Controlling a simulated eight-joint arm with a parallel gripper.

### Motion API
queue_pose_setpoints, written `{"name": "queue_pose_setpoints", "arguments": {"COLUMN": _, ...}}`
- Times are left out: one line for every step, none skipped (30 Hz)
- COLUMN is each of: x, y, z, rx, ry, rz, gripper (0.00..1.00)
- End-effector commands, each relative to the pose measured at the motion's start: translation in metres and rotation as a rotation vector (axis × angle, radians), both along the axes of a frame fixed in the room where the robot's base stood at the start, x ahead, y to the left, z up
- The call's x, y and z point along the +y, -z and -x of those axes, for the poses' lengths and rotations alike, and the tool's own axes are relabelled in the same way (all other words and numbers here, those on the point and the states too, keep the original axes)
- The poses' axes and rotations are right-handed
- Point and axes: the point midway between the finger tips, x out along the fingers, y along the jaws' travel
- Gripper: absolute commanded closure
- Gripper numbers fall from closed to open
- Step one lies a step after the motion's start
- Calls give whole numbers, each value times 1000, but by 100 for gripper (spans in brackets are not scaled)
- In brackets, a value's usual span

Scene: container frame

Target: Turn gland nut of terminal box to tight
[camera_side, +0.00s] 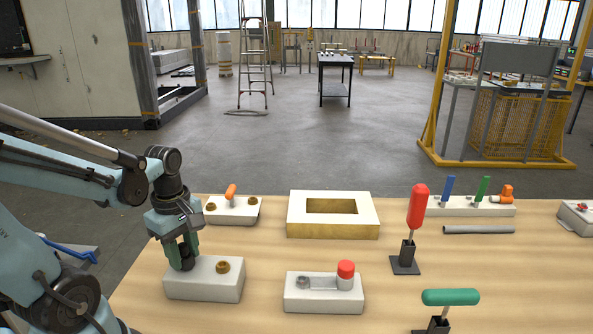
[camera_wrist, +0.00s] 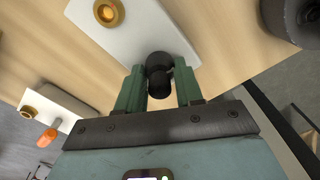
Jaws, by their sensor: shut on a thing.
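The pale grey terminal box (camera_side: 204,286) lies at the front left of the table in the side view. It also shows in the wrist view (camera_wrist: 140,32). A black gland nut (camera_wrist: 159,62) stands at its left end in the side view, and a brass fitting (camera_side: 222,267) sits on its top beside it. The brass fitting shows in the wrist view too (camera_wrist: 108,12). My gripper (camera_side: 184,258) points down at the nut. Its two green fingers (camera_wrist: 159,84) are shut on the nut, one on each side. The nut's thread is hidden.
Behind stands a grey block (camera_side: 247,216) with an orange handle (camera_side: 231,191). A white-topped frame (camera_side: 370,206) lies to its right. A block with a red cap (camera_side: 346,270) is right of the terminal box. Red-handled (camera_side: 417,208) and green-handled (camera_side: 450,297) tools stand further right.

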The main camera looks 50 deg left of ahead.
Motion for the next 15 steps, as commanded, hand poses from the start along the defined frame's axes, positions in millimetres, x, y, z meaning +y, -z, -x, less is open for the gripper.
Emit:
{"name": "queue_pose_setpoints", "arguments": {"x": 0, "y": 0, "z": 0, "rx": 0, "ry": 0, "rz": 0, "gripper": 91}}
{"name": "queue_pose_setpoints", "arguments": {"x": 0, "y": 0, "z": 0, "rx": 0, "ry": 0, "rz": 0, "gripper": 95}}
{"name": "queue_pose_setpoints", "arguments": {"x": 0, "y": 0, "z": 0, "rx": 0, "ry": 0, "rz": 0, "gripper": 95}}
{"name": "queue_pose_setpoints", "arguments": {"x": 0, "y": 0, "z": 0, "rx": 0, "ry": 1, "rz": 0, "gripper": 95}}
{"name": "queue_pose_setpoints", "arguments": {"x": 0, "y": 0, "z": 0, "rx": 0, "ry": 2, "rz": 0, "gripper": 95}}
{"name": "queue_pose_setpoints", "arguments": {"x": 0, "y": 0, "z": 0, "rx": 0, "ry": 5, "rz": 0, "gripper": 95}}
{"name": "queue_pose_setpoints", "arguments": {"x": 0, "y": 0, "z": 0, "rx": 0, "ry": 9, "rz": 0, "gripper": 95}}
{"name": "queue_pose_setpoints", "arguments": {"x": 0, "y": 0, "z": 0, "rx": 0, "ry": 13, "rz": 0, "gripper": 95}}
{"name": "queue_pose_setpoints", "arguments": {"x": 0, "y": 0, "z": 0, "rx": 0, "ry": 21, "rz": 0, "gripper": 95}}
{"name": "queue_pose_setpoints", "arguments": {"x": 0, "y": 0, "z": 0, "rx": 0, "ry": 29, "rz": 0, "gripper": 95}}
{"name": "queue_pose_setpoints", "arguments": {"x": 0, "y": 0, "z": 0, "rx": 0, "ry": 39, "rz": 0, "gripper": 95}}
{"name": "queue_pose_setpoints", "arguments": {"x": 0, "y": 0, "z": 0, "rx": 0, "ry": 54, "rz": 0, "gripper": 95}}
{"name": "queue_pose_setpoints", "arguments": {"x": 0, "y": 0, "z": 0, "rx": 0, "ry": 68, "rz": 0, "gripper": 95}}
{"name": "queue_pose_setpoints", "arguments": {"x": 0, "y": 0, "z": 0, "rx": 0, "ry": 84, "rz": 0, "gripper": 95}}
{"name": "queue_pose_setpoints", "arguments": {"x": 0, "y": 0, "z": 0, "rx": 0, "ry": 107, "rz": 0, "gripper": 95}}
